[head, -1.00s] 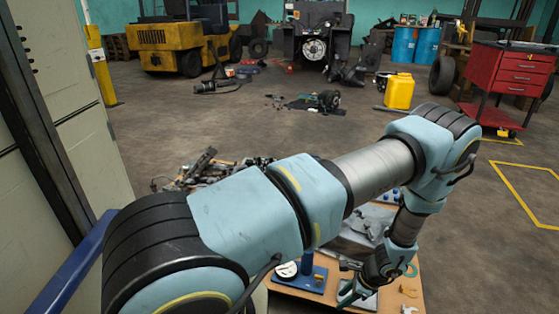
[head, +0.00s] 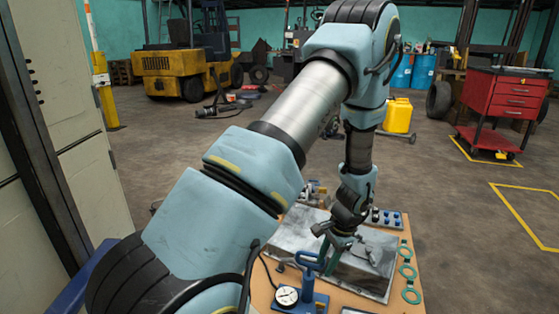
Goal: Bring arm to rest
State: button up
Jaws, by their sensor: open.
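My arm stretches from the lower left, rises to a high elbow and comes down at the centre right. My gripper (head: 337,250) points down above a grey metal tray (head: 378,290) on the wooden table top (head: 414,304). Green-tipped fingers show, apart from each other, and I see nothing held between them. Whether the fingertips touch the tray cannot be told. Part of the tray is hidden behind my arm and gripper.
A blue stand with a round dial gauge (head: 287,296) is close to the left of my gripper. Several green rings (head: 408,271) lie along the table's right side. A red tool cabinet (head: 506,95) and a yellow can (head: 398,116) stand farther back.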

jog(key=s+a+r+n+t+h, duration=0.1)
jog(key=s+a+r+n, duration=0.2)
jog(key=a+r+n, duration=0.55)
jog(key=s+a+r+n+h, duration=0.2)
jog(key=s+a+r+n, duration=0.15)
jog(key=a+r, duration=0.9)
notch_tip(320, 180, up, 22)
jog(key=d+p, duration=0.1)
jog(key=p, duration=1.9)
jog(key=shift+d+n, duration=0.25)
jog(key=shift+n, duration=0.05)
